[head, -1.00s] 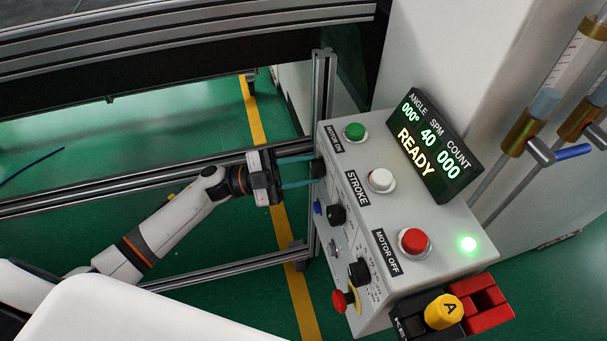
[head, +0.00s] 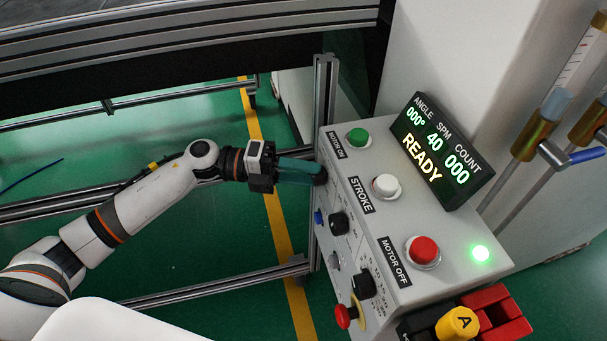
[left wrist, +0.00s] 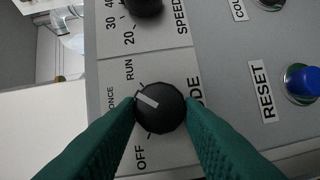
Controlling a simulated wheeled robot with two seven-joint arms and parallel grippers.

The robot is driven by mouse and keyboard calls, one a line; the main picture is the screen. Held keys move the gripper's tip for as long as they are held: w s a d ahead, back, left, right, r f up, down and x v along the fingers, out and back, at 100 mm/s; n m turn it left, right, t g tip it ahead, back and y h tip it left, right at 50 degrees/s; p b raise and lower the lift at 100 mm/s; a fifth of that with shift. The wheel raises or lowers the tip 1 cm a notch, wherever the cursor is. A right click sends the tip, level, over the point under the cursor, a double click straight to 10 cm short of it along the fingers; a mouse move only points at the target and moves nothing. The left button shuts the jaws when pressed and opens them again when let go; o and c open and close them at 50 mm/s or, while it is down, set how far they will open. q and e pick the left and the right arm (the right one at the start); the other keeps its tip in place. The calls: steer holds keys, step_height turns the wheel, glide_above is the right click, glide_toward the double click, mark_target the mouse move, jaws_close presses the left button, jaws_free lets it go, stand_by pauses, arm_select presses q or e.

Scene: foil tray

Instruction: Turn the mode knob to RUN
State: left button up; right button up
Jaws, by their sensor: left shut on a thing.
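The black mode knob (left wrist: 162,114) is in the middle of the left wrist view. Its white pointer line slants up and left, toward the side with the ONCE (left wrist: 111,98) and RUN (left wrist: 129,69) labels; I cannot tell exactly which mark it meets. The OFF label (left wrist: 140,158) is below left. My left gripper (head: 314,173) has its green fingers on both sides of the knob and is shut on it. In the head view the fingers mostly hide the knob at the panel's side face. My right gripper is not in view.
The grey control box (head: 395,210) carries a green button (head: 358,137), a white button (head: 385,186) and a red button (head: 423,249). Its display (head: 436,152) reads READY. The speed knob (left wrist: 145,6) and blue reset button (left wrist: 302,82) are near the mode knob.

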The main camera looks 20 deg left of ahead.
arm_select(q)
steer(key=m+y, duration=0.1)
steer(key=m, duration=0.2)
steer(key=shift+s+r+y, duration=0.1)
steer(key=shift+y, duration=0.2)
steer(key=shift+m, duration=0.3)
steer(key=o, duration=1)
steer(key=b+v, duration=0.2)
steer(key=v, duration=1)
steer(key=shift+b, duration=0.4)
steer(key=shift+s+d, duration=0.1)
